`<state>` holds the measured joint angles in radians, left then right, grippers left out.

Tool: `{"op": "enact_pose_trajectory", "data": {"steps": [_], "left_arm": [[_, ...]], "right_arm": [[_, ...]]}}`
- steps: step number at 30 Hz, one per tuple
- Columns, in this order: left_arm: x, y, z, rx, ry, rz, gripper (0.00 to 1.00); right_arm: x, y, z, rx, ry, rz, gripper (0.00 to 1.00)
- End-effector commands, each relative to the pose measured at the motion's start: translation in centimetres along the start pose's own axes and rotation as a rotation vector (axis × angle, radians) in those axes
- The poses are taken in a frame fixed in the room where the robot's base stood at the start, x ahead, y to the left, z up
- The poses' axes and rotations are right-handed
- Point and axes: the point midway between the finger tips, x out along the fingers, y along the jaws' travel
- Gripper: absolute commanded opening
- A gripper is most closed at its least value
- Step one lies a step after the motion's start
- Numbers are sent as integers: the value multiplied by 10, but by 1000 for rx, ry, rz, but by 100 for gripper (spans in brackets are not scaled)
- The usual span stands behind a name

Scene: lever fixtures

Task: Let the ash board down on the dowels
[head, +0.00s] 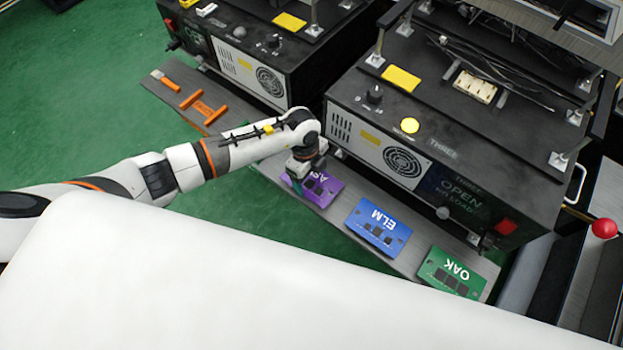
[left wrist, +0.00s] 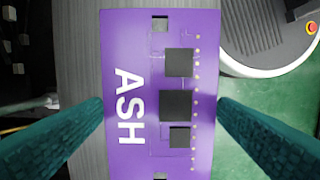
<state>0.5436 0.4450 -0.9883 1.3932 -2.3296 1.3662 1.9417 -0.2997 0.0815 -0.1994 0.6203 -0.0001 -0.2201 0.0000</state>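The ash board (head: 325,190) is purple with white ASH lettering and dark squares. In the head view it is over the grey plank in front of the black units, partly hidden by my left gripper (head: 298,178). In the left wrist view the board (left wrist: 135,60) fills the middle, with a teal finger against each long edge. My left gripper (left wrist: 160,100) looks shut on it. I cannot tell whether the board touches the plank. Two orange bars (head: 190,100) lie across the plank's far left end; I cannot tell whether these are the dowels. My right gripper is not in view.
A blue ELM board (head: 377,227) and a green OAK board (head: 450,274) lie further right on the plank (head: 240,148). Black units (head: 400,125) with knobs and fans stand behind. A red ball knob (head: 604,228) is at the far right. Green floor is open at left.

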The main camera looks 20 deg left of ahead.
Motion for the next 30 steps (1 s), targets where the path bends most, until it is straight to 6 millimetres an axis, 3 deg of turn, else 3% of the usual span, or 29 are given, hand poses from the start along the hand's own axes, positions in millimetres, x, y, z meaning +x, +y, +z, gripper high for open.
{"op": "enact_pose_trajectory", "data": {"steps": [11,24,30], "left_arm": [[-7,1,1,0,-1,3,57],[-86,1,10,1,-1,4,57],[-100,0,12,-1,0,1,57]], "right_arm": [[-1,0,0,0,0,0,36],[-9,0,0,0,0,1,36],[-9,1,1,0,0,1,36]]}}
